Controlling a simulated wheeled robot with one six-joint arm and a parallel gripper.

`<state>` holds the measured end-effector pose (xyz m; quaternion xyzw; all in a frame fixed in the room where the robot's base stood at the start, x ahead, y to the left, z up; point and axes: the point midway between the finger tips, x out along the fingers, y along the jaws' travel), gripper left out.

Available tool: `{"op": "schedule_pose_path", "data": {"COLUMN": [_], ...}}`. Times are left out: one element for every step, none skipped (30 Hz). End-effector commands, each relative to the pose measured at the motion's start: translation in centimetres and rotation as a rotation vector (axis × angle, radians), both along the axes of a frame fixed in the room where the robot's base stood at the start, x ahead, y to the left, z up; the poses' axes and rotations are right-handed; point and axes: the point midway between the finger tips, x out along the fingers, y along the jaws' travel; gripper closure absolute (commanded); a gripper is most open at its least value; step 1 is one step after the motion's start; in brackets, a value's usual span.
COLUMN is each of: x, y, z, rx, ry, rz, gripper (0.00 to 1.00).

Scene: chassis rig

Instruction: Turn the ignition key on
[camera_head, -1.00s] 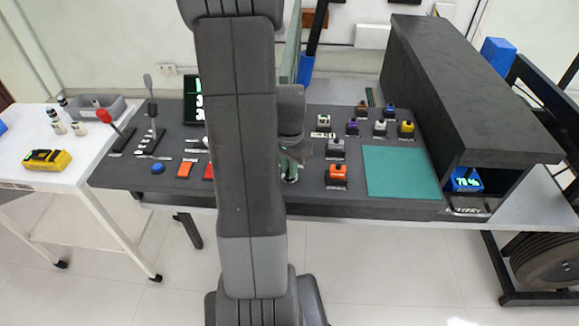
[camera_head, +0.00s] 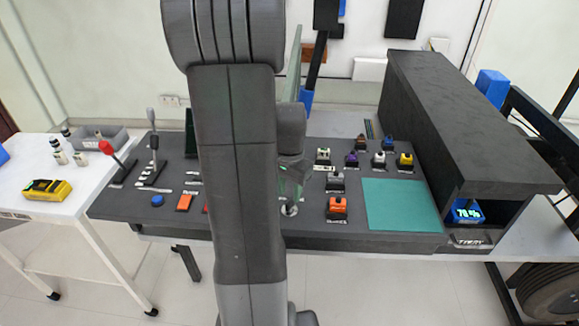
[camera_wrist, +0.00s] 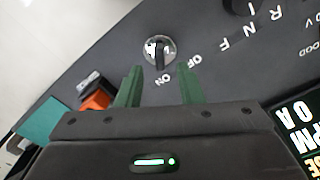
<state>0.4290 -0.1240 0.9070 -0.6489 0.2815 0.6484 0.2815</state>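The ignition key (camera_wrist: 158,50) is a round silver switch with a dark bar across its face. In the wrist view it sits on the dark panel, and the bar points down the picture towards the ON label (camera_wrist: 164,80). The OFF label (camera_wrist: 191,60) is to its right. I cannot tell its setting for sure. My gripper (camera_wrist: 158,72) has two green fingers, open and apart, with nothing between them. The key is just beyond the fingertips, roughly centred, with no contact visible. The key (camera_head: 289,208) also shows in the head view, below the partly hidden gripper.
An orange switch (camera_head: 337,206) and several other coloured switches stand to the right, beside a green mat (camera_head: 402,205). A red-knobbed lever (camera_head: 108,150) and a grey lever (camera_head: 152,140) stand at the left. A dark raised housing (camera_head: 455,120) borders the panel's right side.

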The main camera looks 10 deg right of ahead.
Motion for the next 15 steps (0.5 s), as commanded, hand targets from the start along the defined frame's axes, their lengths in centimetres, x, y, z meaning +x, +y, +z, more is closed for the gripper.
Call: {"op": "schedule_pose_path", "data": {"x": [0.1, 0.1, 0.1, 0.1, 0.1, 0.1, 0.1, 0.1, 0.0, 0.1, 0.1, 0.1, 0.1, 0.0, 0.0], "y": [0.0, 0.0, 0.0, 0.0, 0.0, 0.0, 0.0, 0.0, 0.0, 0.0, 0.0, 0.0, 0.0, 0.0, 0.0], "z": [1.4, 2.2, 3.1, 3.8, 4.5, 5.3, 5.9, 6.5, 7.1, 7.6, 7.9, 8.4, 8.7, 8.9, 9.2], "rx": [-0.001, -0.001, -0.001, -0.001, -0.001, -0.001, -0.001, -0.001, -0.001, -0.001, -0.001, -0.001, -0.001, 0.000, -0.001], "ry": [-0.006, -0.008, -0.008, -0.006, -0.008, -0.006, -0.005, -0.006, -0.005, -0.005, -0.004, -0.004, -0.004, -0.003, -0.002], "rz": [0.000, 0.000, 0.000, 0.000, 0.000, 0.000, 0.000, 0.000, -0.001, 0.000, 0.000, -0.001, -0.001, -0.001, -0.001], "gripper": [0.66, 0.66, 0.66, 0.66, 0.66, 0.66, 0.66, 0.66, 0.66, 0.66, 0.66, 0.66, 0.66, 0.66, 0.66]}}
